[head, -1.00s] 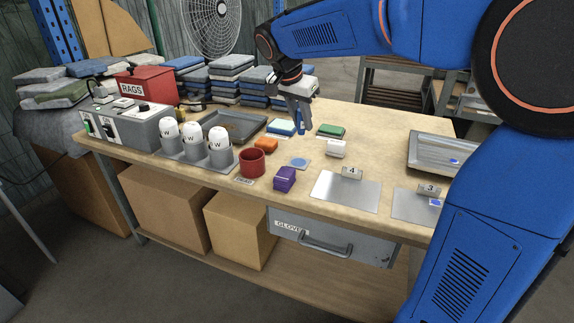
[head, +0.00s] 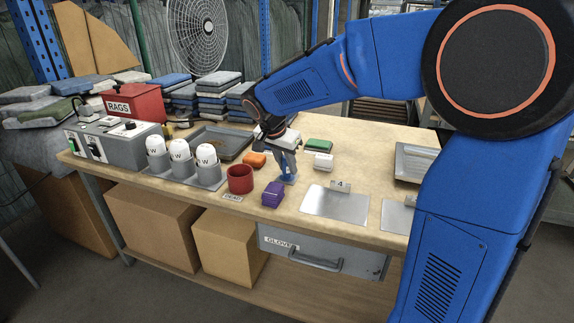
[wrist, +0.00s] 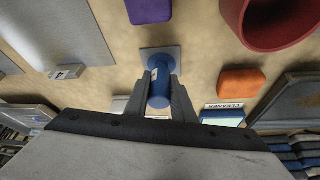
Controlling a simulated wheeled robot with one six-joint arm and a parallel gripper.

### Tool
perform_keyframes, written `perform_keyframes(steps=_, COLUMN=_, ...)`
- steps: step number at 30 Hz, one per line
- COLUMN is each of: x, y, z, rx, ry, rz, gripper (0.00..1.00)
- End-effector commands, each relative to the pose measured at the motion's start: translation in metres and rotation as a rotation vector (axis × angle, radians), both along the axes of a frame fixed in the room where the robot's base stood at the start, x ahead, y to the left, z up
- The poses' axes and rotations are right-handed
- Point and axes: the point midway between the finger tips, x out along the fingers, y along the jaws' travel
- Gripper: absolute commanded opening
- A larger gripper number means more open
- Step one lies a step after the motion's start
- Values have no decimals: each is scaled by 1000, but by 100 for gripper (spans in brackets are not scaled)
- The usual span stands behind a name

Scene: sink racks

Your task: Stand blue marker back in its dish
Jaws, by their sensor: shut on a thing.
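My gripper (head: 287,178) points down over the bench and is shut on the blue marker (wrist: 158,92). The marker stands about upright between the fingers; in the head view the fingers hide most of it. The small grey square dish (wrist: 174,52) is directly beneath it in the wrist view. The marker's lower end is at or just over the dish; I cannot tell whether it touches. In the head view the gripper and marker cover most of the dish.
A purple block (head: 272,194) and a red cup (head: 240,180) stand close to the left of the dish. An orange block (head: 255,159) and a white block (head: 323,161) lie behind. A metal plate marked 4 (head: 334,203) lies to the right.

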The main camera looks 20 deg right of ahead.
Motion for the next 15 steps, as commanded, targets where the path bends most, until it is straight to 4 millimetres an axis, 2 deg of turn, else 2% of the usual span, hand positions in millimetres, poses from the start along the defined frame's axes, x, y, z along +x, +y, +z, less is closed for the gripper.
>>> perform_keyframes(steps=8, x=0, y=0, z=-3, rx=0, ry=0, rz=0, gripper=0)
perform_keyframes(steps=9, x=0, y=0, z=-2, rx=0, ry=0, rz=0, gripper=32)
perform_keyframes(steps=10, x=0, y=0, z=-2, rx=0, ry=0, rz=0, gripper=39)
perform_keyframes(steps=15, x=0, y=0, z=-2, rx=0, ry=0, rz=0, gripper=41)
